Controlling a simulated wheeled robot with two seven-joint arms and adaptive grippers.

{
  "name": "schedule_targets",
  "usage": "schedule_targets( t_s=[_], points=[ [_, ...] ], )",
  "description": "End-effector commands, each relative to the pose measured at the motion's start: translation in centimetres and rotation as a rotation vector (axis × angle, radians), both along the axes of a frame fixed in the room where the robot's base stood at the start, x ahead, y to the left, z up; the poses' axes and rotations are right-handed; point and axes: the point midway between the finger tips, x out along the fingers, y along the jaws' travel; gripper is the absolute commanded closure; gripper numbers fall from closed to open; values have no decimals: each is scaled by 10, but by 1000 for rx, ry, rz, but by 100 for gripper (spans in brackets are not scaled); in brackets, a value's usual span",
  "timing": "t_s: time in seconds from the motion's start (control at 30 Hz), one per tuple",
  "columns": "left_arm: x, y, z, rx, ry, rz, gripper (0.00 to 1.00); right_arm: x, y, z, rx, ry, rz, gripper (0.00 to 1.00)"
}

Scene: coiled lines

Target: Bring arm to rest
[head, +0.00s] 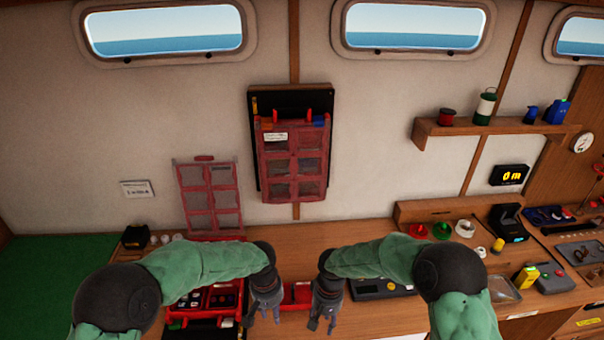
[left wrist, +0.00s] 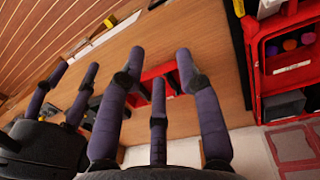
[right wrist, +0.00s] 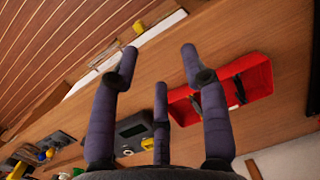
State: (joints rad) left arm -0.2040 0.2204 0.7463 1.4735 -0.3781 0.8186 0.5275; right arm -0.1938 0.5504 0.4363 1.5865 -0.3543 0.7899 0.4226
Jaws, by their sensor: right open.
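My left gripper (head: 264,312) hangs over the front of the wooden counter, left of centre. In the left wrist view its purple-grey fingers (left wrist: 155,70) are spread with nothing between them. My right gripper (head: 322,322) hangs just to its right with a small gap. In the right wrist view its fingers (right wrist: 155,70) are spread and empty above bare wood. Both arms, in green sleeves, bend inward. A small red bin (head: 299,292) lies on the counter between and beyond the grippers; dark items show inside it in the right wrist view (right wrist: 262,72).
An open red case (head: 178,312) with compartments stands left of my left gripper. A grey device (head: 378,287) lies right of my right gripper. Red and green bowls (head: 442,231) and a yellow meter (head: 526,277) sit further right. A red pocket panel (head: 293,190) hangs on the wall.

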Motion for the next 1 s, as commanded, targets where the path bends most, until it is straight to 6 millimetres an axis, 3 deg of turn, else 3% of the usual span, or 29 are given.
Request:
schedule_targets(
  t_s=[0.27, 0.37, 0.5, 0.7, 0.83, 1.0],
  points=[
    [-25, -4, -85, -95, 28, -9, 66, -30, -1, -75, 95, 11, -23, 54],
    [-41, -5, -126, -142, 35, -7, 66, -48, -2, -111, 141, 12, -44, 54],
    [-75, -6, -199, -217, 41, 20, 66, -84, -5, -174, 213, 2, -97, 54],
    [-133, 0, -287, -285, 20, 90, 66, -140, -16, -247, 273, -41, -197, 54],
    [-167, 7, -324, -291, 3, 131, 66, -171, -25, -277, 276, -71, -252, 54],
    [-193, 14, -345, -280, -16, 161, 66, -194, -33, -293, 264, -99, -292, 54]
  ],
)
